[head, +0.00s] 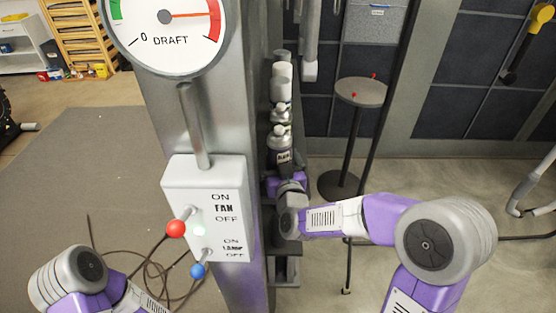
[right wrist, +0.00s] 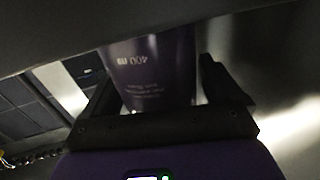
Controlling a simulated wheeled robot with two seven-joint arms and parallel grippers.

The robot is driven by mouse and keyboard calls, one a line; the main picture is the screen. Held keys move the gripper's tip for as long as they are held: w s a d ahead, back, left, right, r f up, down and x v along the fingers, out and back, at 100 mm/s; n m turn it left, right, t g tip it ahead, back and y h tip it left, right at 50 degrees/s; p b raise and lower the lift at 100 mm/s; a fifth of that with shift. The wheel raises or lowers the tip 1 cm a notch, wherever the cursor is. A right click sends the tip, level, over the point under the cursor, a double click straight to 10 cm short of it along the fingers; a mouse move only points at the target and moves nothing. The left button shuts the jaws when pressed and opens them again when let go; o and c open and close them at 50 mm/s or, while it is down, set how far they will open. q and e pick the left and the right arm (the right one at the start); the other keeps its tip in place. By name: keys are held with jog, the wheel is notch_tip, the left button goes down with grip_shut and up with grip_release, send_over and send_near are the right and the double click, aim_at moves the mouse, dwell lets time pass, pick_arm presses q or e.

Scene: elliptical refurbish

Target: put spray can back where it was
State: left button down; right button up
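A dark purple spray can (right wrist: 155,75) with "400 ml" lettering is between the two fingers of my right gripper (right wrist: 160,90) in the right wrist view. The fingers flank it closely, with thin bright slivers at its sides. I cannot tell whether they press on it. In the head view, a can with a dark label (head: 281,152) stands directly beyond my right gripper (head: 285,172), at the near end of a row of cans. The fingers are small and partly hidden there. My left gripper is outside the picture; only my left arm shows at lower left.
More cans (head: 281,85) stand behind in the narrow space right of the metal column (head: 165,110). The column carries a draft gauge (head: 170,30) and a switch box (head: 207,205). A small round stand (head: 361,92) is to the right. Cables lie on the floor at left.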

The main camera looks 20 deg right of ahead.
jog(key=shift+o, duration=0.4)
jog(key=shift+r, duration=0.2)
jog(key=s, duration=0.6)
jog(key=shift+s+a, duration=0.15)
jog(key=shift+s, duration=0.05)
jog(key=shift+s+a+b, duration=0.1)
jog(key=shift+s+b, duration=2.7)
jog(key=shift+b, duration=0.8)
